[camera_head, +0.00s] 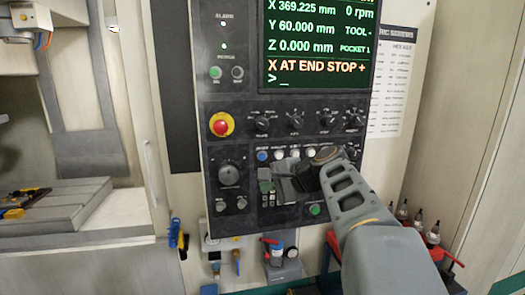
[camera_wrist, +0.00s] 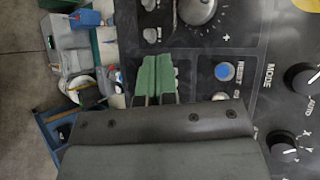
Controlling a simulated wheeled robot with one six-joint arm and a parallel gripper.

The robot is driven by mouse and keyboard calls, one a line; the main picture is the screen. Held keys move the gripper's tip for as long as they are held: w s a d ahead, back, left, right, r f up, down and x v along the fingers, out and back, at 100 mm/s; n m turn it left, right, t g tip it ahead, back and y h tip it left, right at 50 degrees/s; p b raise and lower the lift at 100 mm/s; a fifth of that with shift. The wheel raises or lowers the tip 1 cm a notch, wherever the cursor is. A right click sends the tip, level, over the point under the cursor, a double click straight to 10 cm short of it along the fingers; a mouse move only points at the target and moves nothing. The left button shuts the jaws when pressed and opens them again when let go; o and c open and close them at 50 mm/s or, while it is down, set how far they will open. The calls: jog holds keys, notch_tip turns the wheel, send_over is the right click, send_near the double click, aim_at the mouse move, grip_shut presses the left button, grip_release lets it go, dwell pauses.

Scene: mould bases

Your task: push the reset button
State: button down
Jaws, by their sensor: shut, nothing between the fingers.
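The reset button is a round blue button (camera_head: 262,156) at the left end of a row of buttons on the machine's control panel. In the wrist view the blue button (camera_wrist: 222,72) shows plainly, with a RESET label beside it. My gripper (camera_head: 266,183) is in front of the panel, just below the blue button in the head view. Its green-tipped fingers (camera_wrist: 155,76) are together and empty, to the left of the button in the wrist view. Fingertips and button appear apart. The gap between fingertips and panel is hard to judge.
A red emergency stop (camera_head: 221,125) on a yellow ring sits above left. A large dial (camera_head: 229,174) lies left of my gripper, and mode knobs (camera_head: 263,121) stick out above. The screen (camera_head: 318,45) reads X AT END STOP +. Bottles and fittings (camera_head: 281,252) stand below the panel.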

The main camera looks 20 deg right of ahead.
aim_at(262, 157)
jog(key=r, duration=0.1)
jog(key=d, duration=0.1)
jog(key=r+m, duration=0.1)
jog(key=shift+w+d+r+t, duration=0.2)
jog(key=shift+w+r+t, duration=0.15)
jog(key=shift+t, duration=0.05)
jog(key=shift+w, duration=0.1)
jog(key=shift+w+d+p, duration=0.3)
jog(key=shift+w+p, duration=0.4)
jog(key=shift+w, duration=0.7)
jog(key=shift+w+d+p, duration=0.25)
jog(key=shift+w+p, duration=0.4)
jog(key=shift+w, duration=0.75)
jog(key=shift+w+d+p, duration=0.3)
jog(key=shift+w+p, duration=0.4)
jog(key=shift+w, duration=0.7)
jog(key=shift+w, duration=0.15)
jog(key=shift+w+d, duration=0.1)
jog(key=shift+w, duration=0.2)
jog(key=shift+w+d+p, duration=0.1)
jog(key=shift+w+p, duration=0.2)
jog(key=shift+w, duration=0.05)
jog(key=shift+s, duration=0.1)
jog(key=shift+s+a+b, duration=0.2)
jog(key=shift+s+b, duration=0.35)
jog(key=shift+s, duration=0.15)
